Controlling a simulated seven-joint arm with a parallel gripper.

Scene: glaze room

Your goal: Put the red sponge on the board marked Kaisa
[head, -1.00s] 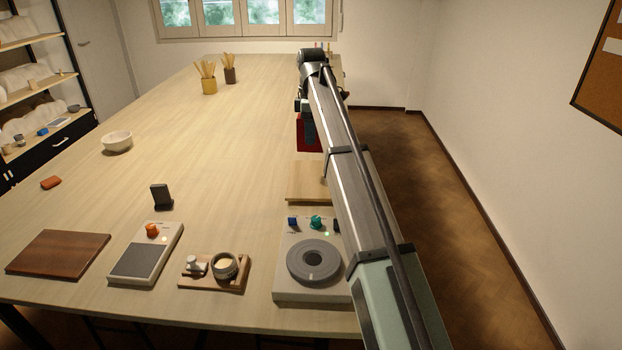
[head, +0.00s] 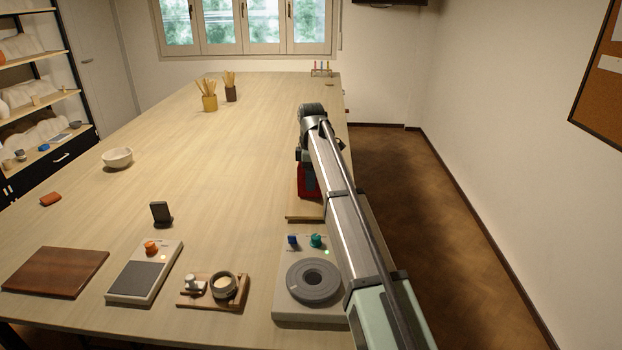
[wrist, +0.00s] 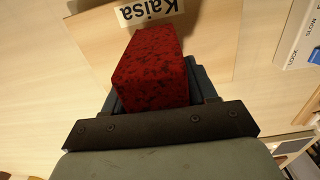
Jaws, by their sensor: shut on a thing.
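My gripper (wrist: 153,88) is shut on the red sponge (wrist: 150,62), a dark-speckled red block, with a finger on either side. In the head view the sponge (head: 306,184) shows as a red patch beside my arm. The light wooden board (wrist: 215,45) is under the sponge in the wrist view, its white label (wrist: 149,10) reading Kaisa. In the head view its near left part (head: 299,215) shows; my arm hides the rest. I cannot tell whether the sponge touches the board.
A grey device with a round ring (head: 287,306) and knobs stands just nearer than the board. To the left are a wheel-less flat device (head: 131,277), a small wooden tray (head: 188,301), a dark board (head: 50,272) and a black stand (head: 161,215). The table's middle is clear.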

